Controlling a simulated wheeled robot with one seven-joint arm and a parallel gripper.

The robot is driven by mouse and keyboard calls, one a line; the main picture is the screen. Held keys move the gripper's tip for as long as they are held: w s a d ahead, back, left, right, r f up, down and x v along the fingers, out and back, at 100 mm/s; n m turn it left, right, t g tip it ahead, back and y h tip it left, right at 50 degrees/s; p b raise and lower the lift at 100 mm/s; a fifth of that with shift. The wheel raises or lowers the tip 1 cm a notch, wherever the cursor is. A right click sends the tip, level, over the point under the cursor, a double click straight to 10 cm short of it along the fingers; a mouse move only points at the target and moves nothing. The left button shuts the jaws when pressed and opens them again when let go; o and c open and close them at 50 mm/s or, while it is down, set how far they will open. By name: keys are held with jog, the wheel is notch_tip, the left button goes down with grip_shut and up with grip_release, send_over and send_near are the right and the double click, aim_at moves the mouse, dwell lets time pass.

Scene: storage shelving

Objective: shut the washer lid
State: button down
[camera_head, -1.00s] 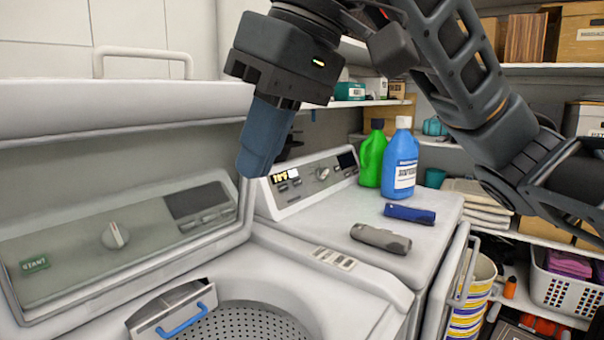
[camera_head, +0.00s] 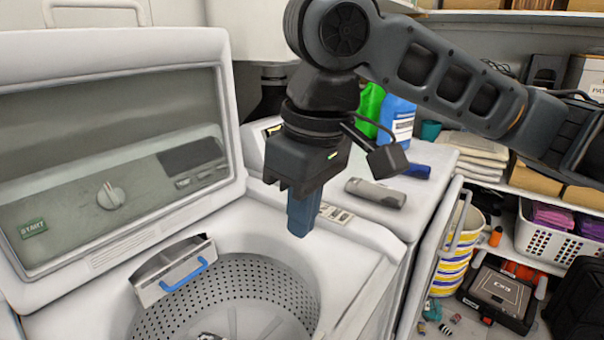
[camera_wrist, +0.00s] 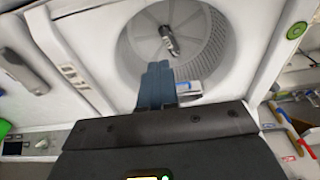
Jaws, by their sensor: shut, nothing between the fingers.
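The washer lid (camera_head: 110,48) stands raised and open at the left in the head view, with a white handle on its top edge and a glass window in it. The washer's tub (camera_head: 245,295) is open below it, with a drawer with a blue handle (camera_head: 184,274) at its rim. My gripper (camera_head: 301,228) is shut and empty. It points down over the right rim of the tub, to the right of the lid and apart from it. In the wrist view my gripper's fingers (camera_wrist: 156,88) show before the tub opening (camera_wrist: 176,40). The lid's window shows the control panel behind it.
A second white machine stands at the right with a grey object (camera_head: 375,192), a blue object (camera_head: 417,171), a green bottle (camera_head: 370,105) and a blue bottle (camera_head: 396,118) on top. A striped bin (camera_head: 461,252) and white basket (camera_head: 559,236) stand further right.

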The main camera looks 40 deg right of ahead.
jog(key=shift+s+d+f, duration=0.1)
jog(key=shift+s+f, duration=0.1)
jog(key=shift+f, duration=0.35)
jog(key=shift+s+f, duration=0.2)
jog(key=shift+f, duration=0.35)
dwell(0.7)
